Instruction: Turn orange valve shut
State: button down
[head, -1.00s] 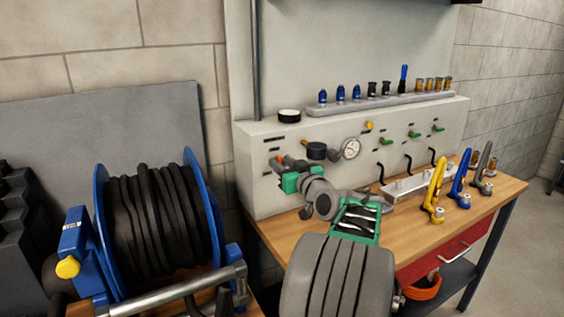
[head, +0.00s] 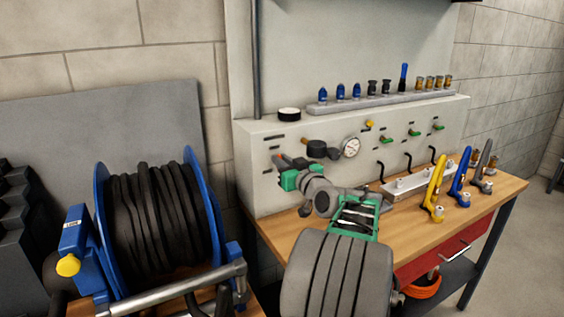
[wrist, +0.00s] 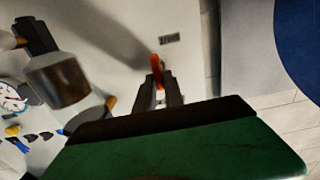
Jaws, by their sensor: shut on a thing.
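The orange valve (wrist: 156,66) is on the left part of the pale panel. In the wrist view its handle stands between the tips of my gripper (wrist: 160,88), which is shut on it. In the head view my gripper (head: 281,161) reaches the panel's left end, and its fingers hide most of the valve there. How far the handle is turned is hard to tell.
Green-handled valves (head: 414,133) line the panel farther right. Yellow (head: 436,185) and blue levers stand on the bench. A blue hose reel (head: 160,220) stands left.

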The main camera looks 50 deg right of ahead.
jog(key=shift+m, duration=0.3)
jog(key=m+p, duration=0.2)
jog(key=m, duration=0.3)
jog(key=d+f+m+p, duration=0.1)
jog(key=m+p, duration=0.1)
jog(key=m, duration=0.4)
jog(key=m+p, duration=0.3)
jog(key=m, duration=0.3)
jog(key=shift+s+d+f, duration=0.15)
jog(key=shift+s, duration=0.05)
jog(key=shift+m, duration=0.3)
dwell(0.3)
jog(key=c, duration=1.5)
grip_release()
jog(key=shift+o, duration=0.2)
